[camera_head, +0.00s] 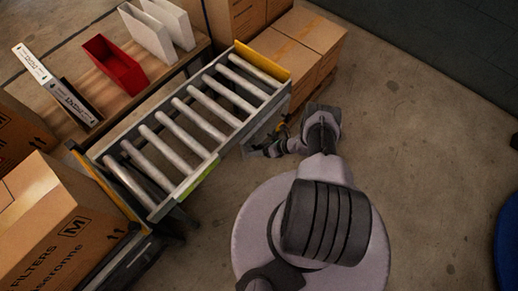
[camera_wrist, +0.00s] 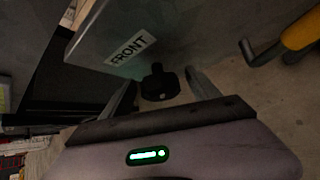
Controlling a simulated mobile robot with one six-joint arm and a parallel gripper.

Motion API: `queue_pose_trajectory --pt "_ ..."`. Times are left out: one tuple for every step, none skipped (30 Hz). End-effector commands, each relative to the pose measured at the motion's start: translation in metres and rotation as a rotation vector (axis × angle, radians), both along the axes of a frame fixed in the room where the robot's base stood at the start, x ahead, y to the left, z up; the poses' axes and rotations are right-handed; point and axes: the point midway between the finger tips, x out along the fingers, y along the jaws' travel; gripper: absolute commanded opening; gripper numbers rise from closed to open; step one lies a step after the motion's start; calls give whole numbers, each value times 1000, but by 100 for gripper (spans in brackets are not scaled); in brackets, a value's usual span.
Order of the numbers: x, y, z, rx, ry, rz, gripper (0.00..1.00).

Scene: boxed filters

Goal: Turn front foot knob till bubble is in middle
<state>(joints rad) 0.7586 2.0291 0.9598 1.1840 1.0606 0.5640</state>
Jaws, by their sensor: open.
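A black knob (camera_wrist: 160,84) sits below a grey plate marked FRONT (camera_wrist: 128,47) in the wrist view. My gripper (camera_wrist: 163,82) is open, with one finger on each side of the knob. I cannot tell whether either finger touches it. In the head view my gripper (camera_head: 262,150) is low beside the right side of the roller conveyor (camera_head: 190,112), and the knob cannot be made out there. A yellow-green strip (camera_head: 201,178) lies on the conveyor's near rail; I cannot make out a bubble in it.
A yellow handle with a dark hook (camera_wrist: 300,33) is right of the knob. Cardboard boxes (camera_head: 300,50) stand beyond the conveyor, and a large box (camera_head: 60,225) is at lower left. A bench with a red bin (camera_head: 113,63) is behind.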

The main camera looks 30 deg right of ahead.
Motion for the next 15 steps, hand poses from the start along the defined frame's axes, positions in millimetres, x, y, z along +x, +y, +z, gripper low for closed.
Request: queue_pose_trajectory --pt "0 0 1 0 0 0 70" --pt "-1 -1 2 0 0 0 70" --pt "-3 -3 4 -1 0 -1 70" --pt "-4 -5 7 0 -1 -1 70" --pt "-7 -8 11 0 -1 -1 70" --pt "-11 -13 16 0 0 -3 70" --pt "-15 -16 21 1 0 -4 70" --pt "-19 -21 27 1 0 -4 70" --pt "-25 -28 34 0 -1 -5 70" --pt "-30 -32 40 0 0 -5 70" --pt "-35 -37 46 0 -1 -5 70" --pt "-41 -44 54 -1 0 -6 70" --pt "-47 -50 60 0 -1 -5 70" --pt "-52 -55 66 -1 0 -6 70" --pt "-59 -62 73 -1 0 -6 70"
